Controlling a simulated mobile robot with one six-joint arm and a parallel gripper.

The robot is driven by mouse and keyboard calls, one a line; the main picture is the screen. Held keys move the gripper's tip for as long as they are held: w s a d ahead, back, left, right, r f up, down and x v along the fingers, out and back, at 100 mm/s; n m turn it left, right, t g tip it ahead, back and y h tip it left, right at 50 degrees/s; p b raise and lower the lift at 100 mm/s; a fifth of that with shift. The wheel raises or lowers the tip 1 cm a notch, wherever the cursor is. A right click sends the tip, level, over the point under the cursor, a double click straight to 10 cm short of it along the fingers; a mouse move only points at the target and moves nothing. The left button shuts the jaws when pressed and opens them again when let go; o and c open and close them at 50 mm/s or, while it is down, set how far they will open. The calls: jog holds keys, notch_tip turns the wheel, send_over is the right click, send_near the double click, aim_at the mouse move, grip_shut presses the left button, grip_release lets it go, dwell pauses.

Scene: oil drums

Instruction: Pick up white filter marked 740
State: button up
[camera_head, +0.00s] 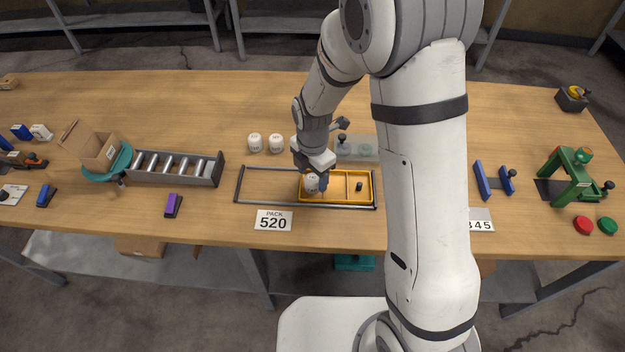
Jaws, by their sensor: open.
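Two white filters stand side by side on the table, a left one (255,143) and a right one (276,143). A third white filter (312,184) is in the left part of the yellow tray (346,201). The markings on the filters are too small to read, so I cannot tell which is 740. My gripper (318,180) is open and points down over the left part of the tray, right at the third filter. The gripper partly hides that filter, and I cannot tell whether the fingers touch it.
A small dark part (360,186) lies in the tray's right part. A grey roller rack (178,168) stands left, a green press (572,175) far right.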

jog(key=shift+f, duration=0.25)
jog(key=shift+c, duration=0.4)
jog(key=c, duration=1)
